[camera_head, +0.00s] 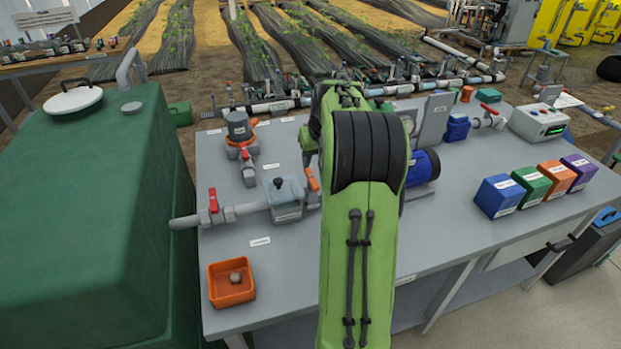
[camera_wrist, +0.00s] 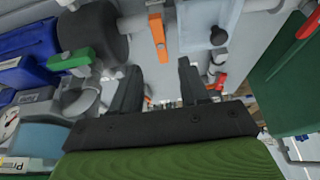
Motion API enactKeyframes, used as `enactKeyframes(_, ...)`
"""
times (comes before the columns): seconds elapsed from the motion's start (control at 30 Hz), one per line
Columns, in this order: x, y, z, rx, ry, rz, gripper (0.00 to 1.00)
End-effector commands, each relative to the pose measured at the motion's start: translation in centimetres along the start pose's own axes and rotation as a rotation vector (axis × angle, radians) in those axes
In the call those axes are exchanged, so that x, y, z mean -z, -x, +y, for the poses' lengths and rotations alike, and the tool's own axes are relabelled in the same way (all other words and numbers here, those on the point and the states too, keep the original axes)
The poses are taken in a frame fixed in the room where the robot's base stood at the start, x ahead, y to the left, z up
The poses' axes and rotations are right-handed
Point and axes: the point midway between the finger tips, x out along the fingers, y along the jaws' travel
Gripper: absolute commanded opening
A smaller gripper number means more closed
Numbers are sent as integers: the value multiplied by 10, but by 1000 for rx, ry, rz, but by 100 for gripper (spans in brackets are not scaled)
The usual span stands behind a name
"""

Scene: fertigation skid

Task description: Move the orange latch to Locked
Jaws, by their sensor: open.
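The orange latch (camera_head: 312,180) is a short flat bar at the right side of the grey box with a dark knob. In the wrist view the orange latch (camera_wrist: 157,38) stands upright in the picture, beyond my fingertips and between them. My gripper (camera_wrist: 160,75) has its two dark fingers apart and empty. A gap shows between the fingertips and the latch. In the head view my green arm hides my gripper and the area right of the latch. No label reading Locked is legible.
The grey box (camera_head: 286,199) and red-handled valve (camera_head: 213,200) sit left of the latch. A grey filter with orange collar (camera_head: 238,128) stands behind. A green handle (camera_wrist: 70,60) and blue motor (camera_head: 424,167) are near my gripper. An orange tray (camera_head: 231,284) lies at the front left.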

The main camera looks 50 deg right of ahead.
Motion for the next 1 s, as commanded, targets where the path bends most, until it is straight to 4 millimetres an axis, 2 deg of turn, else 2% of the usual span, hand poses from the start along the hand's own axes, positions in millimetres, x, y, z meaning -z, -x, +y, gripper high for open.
enactKeyframes(0.03,-2,-17,0,1,0,-3,45)
enactKeyframes(0.1,-2,-34,0,1,-1,-2,45)
enactKeyframes(0.3,-1,-75,0,0,0,0,45)
enactKeyframes(0.47,0,-87,0,0,1,0,45)
enactKeyframes(0.7,0,-87,0,0,0,1,45)
enactKeyframes(1.0,0,-87,0,0,0,1,0)
